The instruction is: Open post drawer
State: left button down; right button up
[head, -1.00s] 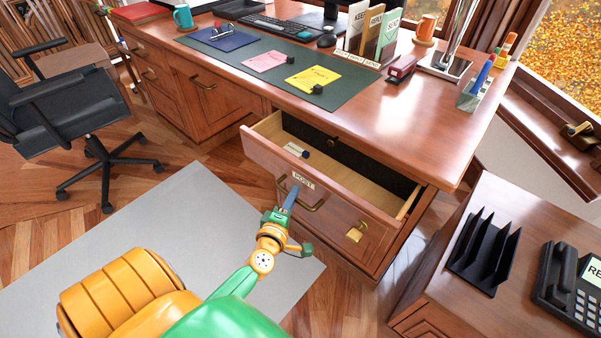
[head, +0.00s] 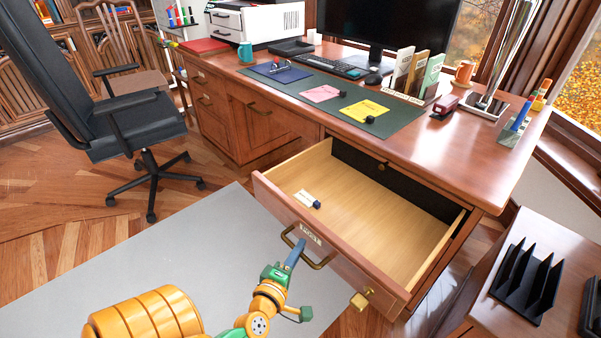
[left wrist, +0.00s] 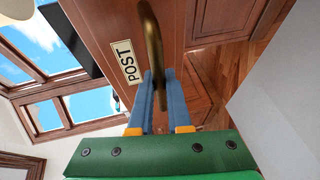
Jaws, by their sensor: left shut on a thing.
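The post drawer (head: 390,230) stands pulled well out of the right side of the desk, its pale wooden floor showing. A small stamp-like object with a dark end (head: 307,199) lies inside near the left. The front carries a POST label (head: 310,234), also readable in the left wrist view (left wrist: 126,62), and a brass bar handle (head: 322,264). My left gripper (head: 296,250) is at the handle's left part. In the left wrist view its blue fingers (left wrist: 155,95) are shut on the brass handle (left wrist: 152,40). My right gripper is not in view.
A side cabinet with a black file rack (head: 527,283) stands close on the right. An office chair (head: 130,110) stands at left. The grey mat (head: 150,270) before the desk is clear.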

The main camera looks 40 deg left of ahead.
pick_arm(q)
jog(key=shift+s+f, duration=0.1)
jog(key=c, duration=0.9)
grip_release()
jog(key=shift+d, duration=0.1)
jog(key=shift+o, duration=0.2)
jog(key=v, duration=0.7)
